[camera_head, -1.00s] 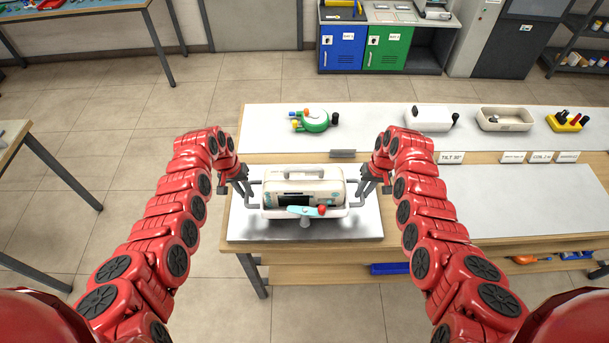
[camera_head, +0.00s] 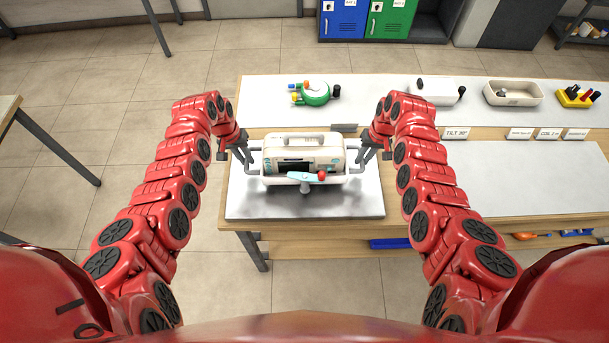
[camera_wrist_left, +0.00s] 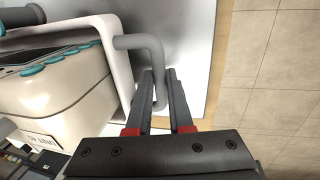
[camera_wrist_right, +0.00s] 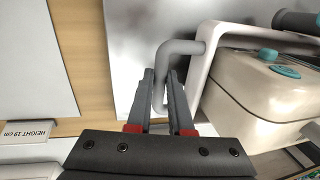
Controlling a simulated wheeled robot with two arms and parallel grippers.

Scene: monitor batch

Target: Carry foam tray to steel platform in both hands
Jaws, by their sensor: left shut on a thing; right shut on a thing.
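The white foam tray (camera_head: 270,182) with grey side handles is over the steel platform (camera_head: 300,205) in the head view. It looks level and carries a cream monitor (camera_head: 330,160). My left gripper (camera_head: 248,165) is shut on the tray's left handle, which shows between the fingers in the left wrist view (camera_wrist_left: 155,70). My right gripper (camera_head: 363,163) is shut on the right handle, also seen in the right wrist view (camera_wrist_right: 160,80). I cannot tell whether the tray's underside touches the platform.
A light blue lever with a red knob (camera_head: 322,175) stands at the tray's front. Behind are a green round device (camera_head: 316,96), a white box (camera_head: 435,92), a cream tray (camera_head: 513,92) and a yellow holder (camera_head: 572,97). The grey mat (camera_head: 530,180) at right is clear.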

